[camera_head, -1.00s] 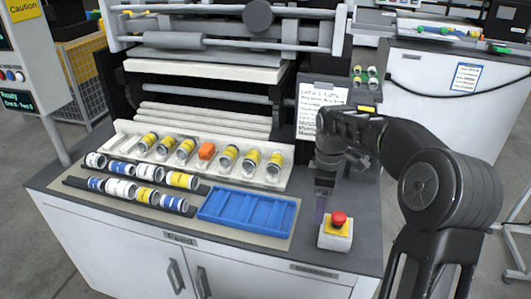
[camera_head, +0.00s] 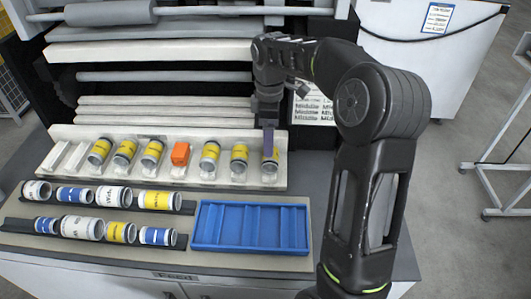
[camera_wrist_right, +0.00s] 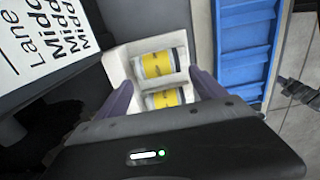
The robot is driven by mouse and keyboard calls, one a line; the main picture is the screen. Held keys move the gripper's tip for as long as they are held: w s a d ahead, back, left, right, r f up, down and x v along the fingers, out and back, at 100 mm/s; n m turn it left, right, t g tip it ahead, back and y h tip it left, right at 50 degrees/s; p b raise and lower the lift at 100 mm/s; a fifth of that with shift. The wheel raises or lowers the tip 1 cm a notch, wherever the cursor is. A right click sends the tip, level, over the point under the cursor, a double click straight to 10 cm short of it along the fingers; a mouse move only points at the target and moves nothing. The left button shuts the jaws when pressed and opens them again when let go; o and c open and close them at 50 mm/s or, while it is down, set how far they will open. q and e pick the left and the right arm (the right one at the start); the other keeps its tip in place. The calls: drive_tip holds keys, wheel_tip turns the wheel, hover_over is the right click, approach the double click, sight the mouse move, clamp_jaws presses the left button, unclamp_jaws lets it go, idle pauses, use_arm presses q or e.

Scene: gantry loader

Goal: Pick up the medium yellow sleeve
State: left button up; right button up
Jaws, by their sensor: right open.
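Several yellow-banded sleeves stand tilted in slots of the white rack; the rightmost yellow sleeve (camera_head: 270,160) is under my right gripper (camera_head: 268,138). Another yellow sleeve (camera_head: 239,160) sits just left of it. In the right wrist view, two yellow sleeves show beyond the open, empty jaws: one nearer the rack end (camera_wrist_right: 160,65) and one nearer the gripper body (camera_wrist_right: 165,99), partly hidden by it. The fingers lie either side of the sleeves, with no clear contact. More yellow sleeves lie on the dark rails (camera_head: 160,200) (camera_head: 121,232). I cannot tell which is medium. My left gripper is out of view.
The blue compartment tray (camera_head: 250,228) looks empty, in front of the rack (camera_head: 70,178). Dark rails at front left hold blue, white and yellow sleeves. An orange block (camera_head: 180,154) sits mid-rack. Machine rollers stand behind, with a printed lane sign (camera_wrist_right: 45,40) to the right.

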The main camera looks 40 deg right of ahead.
drive_tip(key=shift+w+f, duration=0.1)
drive_tip(key=shift+f, duration=1.25)
drive_tip(key=shift+f+p, duration=0.5)
drive_tip(key=shift+f, duration=0.05)
wheel_tip(320, 180, down, 4)
drive_tip(key=shift+f+p, duration=0.1)
drive_tip(key=shift+p, duration=0.35)
drive_tip(key=c, duration=1.5)
drive_tip(key=shift+o, duration=0.2)
wheel_tip(320, 180, up, 10)
drive_tip(key=shift+r+b, duration=0.1)
drive_tip(key=shift+b, duration=0.7)
